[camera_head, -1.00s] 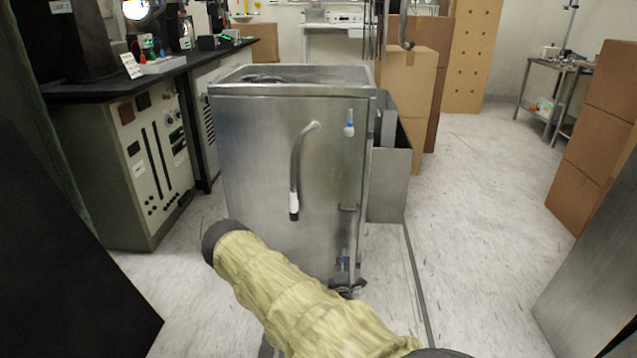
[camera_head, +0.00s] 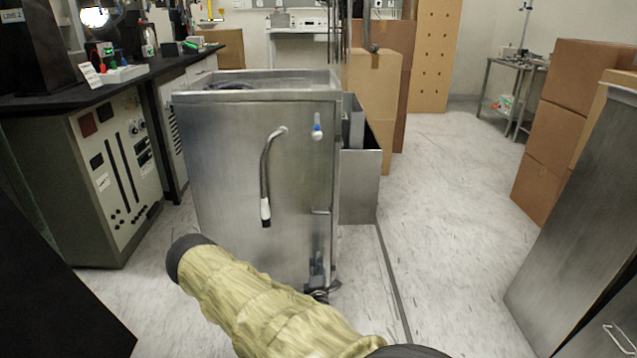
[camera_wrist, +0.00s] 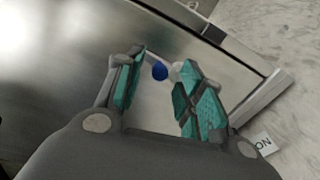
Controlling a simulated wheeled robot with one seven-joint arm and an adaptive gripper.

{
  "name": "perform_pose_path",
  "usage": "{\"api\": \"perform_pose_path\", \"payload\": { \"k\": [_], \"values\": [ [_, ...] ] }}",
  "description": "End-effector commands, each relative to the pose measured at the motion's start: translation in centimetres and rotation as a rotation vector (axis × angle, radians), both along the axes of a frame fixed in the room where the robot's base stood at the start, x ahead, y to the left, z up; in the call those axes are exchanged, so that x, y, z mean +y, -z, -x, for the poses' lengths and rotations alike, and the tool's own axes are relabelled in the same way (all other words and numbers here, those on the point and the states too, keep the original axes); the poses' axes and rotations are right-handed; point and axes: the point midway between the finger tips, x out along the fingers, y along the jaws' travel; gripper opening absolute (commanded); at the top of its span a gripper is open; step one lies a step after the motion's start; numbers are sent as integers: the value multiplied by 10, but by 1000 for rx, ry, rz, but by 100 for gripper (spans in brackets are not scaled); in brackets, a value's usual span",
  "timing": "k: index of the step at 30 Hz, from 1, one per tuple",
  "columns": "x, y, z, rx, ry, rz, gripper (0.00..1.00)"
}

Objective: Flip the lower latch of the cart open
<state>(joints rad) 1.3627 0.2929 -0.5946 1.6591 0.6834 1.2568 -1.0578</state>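The cart (camera_head: 225,170) is a grey metal box standing on the floor, left of centre in the head view. A latch with a blue part (camera_head: 317,130) is near its top right, and a bluish lower latch (camera_head: 317,266) is near its bottom right. In the wrist view my gripper (camera_wrist: 160,72) has its teal-padded fingers apart, facing the metal panel near its edge. A blue knob (camera_wrist: 159,71) shows in the gap between the fingertips. I cannot tell whether they touch it.
A lab bench (camera_head: 110,170) is at left. Cardboard boxes (camera_head: 375,110) stand behind. The floor (camera_head: 440,200) right of the cart is clear.

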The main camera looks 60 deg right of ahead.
Motion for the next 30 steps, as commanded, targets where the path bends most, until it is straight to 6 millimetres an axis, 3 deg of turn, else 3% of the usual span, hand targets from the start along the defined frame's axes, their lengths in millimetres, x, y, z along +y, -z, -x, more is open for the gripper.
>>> {"api": "perform_pose_path", "payload": {
  "k": [8,24,30],
  "values": [
    [9,0,4,0,-1,0,38],
    [87,-6,48,2,0,-1,38],
    [102,-8,56,0,1,-1,38]
  ]
}}
